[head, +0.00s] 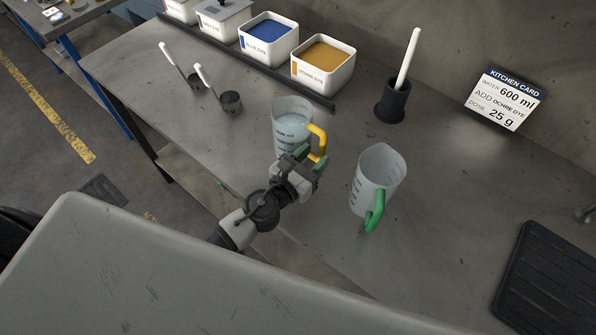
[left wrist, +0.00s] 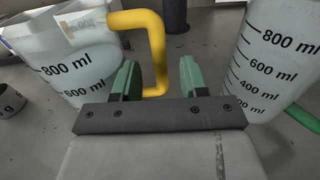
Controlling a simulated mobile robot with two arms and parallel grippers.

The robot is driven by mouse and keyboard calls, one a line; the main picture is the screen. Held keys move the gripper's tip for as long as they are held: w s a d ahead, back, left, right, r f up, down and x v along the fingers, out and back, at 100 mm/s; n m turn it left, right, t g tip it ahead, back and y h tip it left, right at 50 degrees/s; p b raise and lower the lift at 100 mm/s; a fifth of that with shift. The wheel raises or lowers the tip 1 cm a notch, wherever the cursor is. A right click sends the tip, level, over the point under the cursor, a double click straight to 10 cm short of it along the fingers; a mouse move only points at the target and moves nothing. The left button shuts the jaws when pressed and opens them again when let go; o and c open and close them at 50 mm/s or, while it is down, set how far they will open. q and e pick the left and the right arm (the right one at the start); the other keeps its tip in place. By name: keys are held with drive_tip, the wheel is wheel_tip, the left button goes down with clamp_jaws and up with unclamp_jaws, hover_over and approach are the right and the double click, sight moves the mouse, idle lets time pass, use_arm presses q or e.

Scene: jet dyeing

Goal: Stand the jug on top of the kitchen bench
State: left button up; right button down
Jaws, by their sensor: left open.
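A clear measuring jug with a yellow handle (head: 291,125) stands upright on the grey kitchen bench (head: 235,140), with pale liquid showing inside. It also shows at the left of the left wrist view (left wrist: 75,70). A second clear jug with a green handle (head: 377,176) stands upright to its right and appears at the right of the left wrist view (left wrist: 275,65). My left gripper (head: 309,164) is open at the yellow handle. In the left wrist view the handle's lower end lies between the green fingertips (left wrist: 158,80), without visible grip. My right gripper is out of view.
White dye tubs, one blue (head: 268,43) and one ochre (head: 323,65), line the back. Two scoops (head: 231,101) lie left, a black holder with a white-handled tool (head: 392,100) behind. A kitchen card (head: 506,98) and black mat (head: 545,275) are right. Bare bench lies between.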

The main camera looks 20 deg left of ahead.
use_arm(q)
drive_tip(key=b+v, duration=0.1)
drive_tip(key=v, duration=0.4)
drive_tip(key=shift+f, duration=0.15)
drive_tip(key=shift+s+a+r, duration=0.2)
drive_tip(key=shift+s, duration=0.4)
